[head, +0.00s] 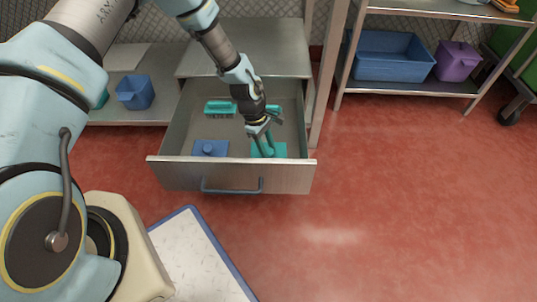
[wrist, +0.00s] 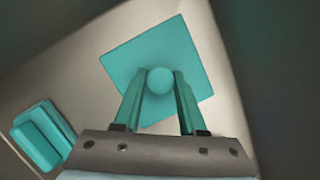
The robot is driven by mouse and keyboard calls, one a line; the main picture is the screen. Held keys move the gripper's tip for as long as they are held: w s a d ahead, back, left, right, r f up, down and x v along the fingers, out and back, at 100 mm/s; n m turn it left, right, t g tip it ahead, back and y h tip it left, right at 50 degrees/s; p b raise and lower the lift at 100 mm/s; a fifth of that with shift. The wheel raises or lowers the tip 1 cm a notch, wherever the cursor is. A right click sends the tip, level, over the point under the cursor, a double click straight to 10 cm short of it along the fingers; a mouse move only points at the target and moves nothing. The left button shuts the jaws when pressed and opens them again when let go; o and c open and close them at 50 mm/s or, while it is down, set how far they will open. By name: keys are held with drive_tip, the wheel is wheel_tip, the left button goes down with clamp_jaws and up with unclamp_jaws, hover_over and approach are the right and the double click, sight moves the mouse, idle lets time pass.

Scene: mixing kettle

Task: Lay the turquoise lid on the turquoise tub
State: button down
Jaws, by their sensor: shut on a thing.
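The turquoise lid (head: 278,151) lies in the open drawer, at its front right. In the wrist view the lid (wrist: 185,60) is a flat square plate with a round knob (wrist: 160,80). My gripper (head: 267,152) reaches down into the drawer. In the wrist view my gripper (wrist: 160,82) has its two turquoise fingers shut on the knob, one on each side. I cannot tell whether the lid touches the drawer floor. A turquoise container, likely the tub (head: 103,98), shows in part on the low shelf at left, mostly hidden behind my arm and beside a blue tub (head: 136,93).
The drawer (head: 232,177) stands open, its front wall and handle facing me. It also holds a blue lid (head: 210,148) and a turquoise brush (head: 220,108). A blue bin (head: 392,56) and a purple tub (head: 456,60) stand on the right rack. Red floor at right is clear.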

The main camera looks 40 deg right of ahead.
sight(272, 152)
drive_tip(key=shift+r+p, duration=2.1)
drive_tip(key=shift+r, duration=0.4)
